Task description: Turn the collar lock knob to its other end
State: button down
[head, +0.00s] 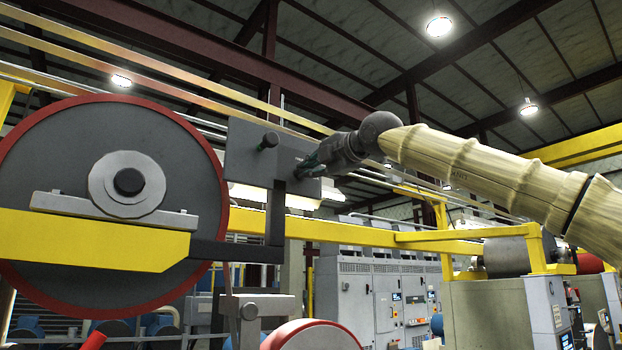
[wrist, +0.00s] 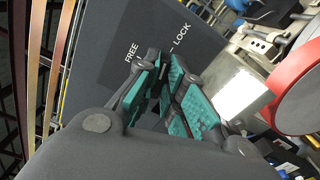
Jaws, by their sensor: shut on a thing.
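The dark grey panel (head: 243,150) stands beside the big wheel in the head view. In the wrist view the panel (wrist: 112,68) carries the white words FREE and LOCK, with a short white mark by each. My gripper (head: 308,167) meets the panel's right part. In the wrist view the teal pads of my gripper (wrist: 165,92) are closed in front of the panel, between the two words. The collar lock knob is mostly hidden between the fingers, so I cannot tell which word it points to.
A large red-rimmed wheel (head: 62,150) is at the left, on a yellow beam (head: 100,243). A black bracket (head: 275,215) hangs below the panel. Grey cabinets (head: 358,290) stand behind.

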jog(key=shift+f+m+b, duration=0.1)
jog(key=shift+m+b, duration=0.85)
jog(key=shift+m, duration=0.55)
jog(key=c, duration=1.5)
grip_release()
jog(key=shift+d, duration=0.1)
jog(key=v, duration=1.2)
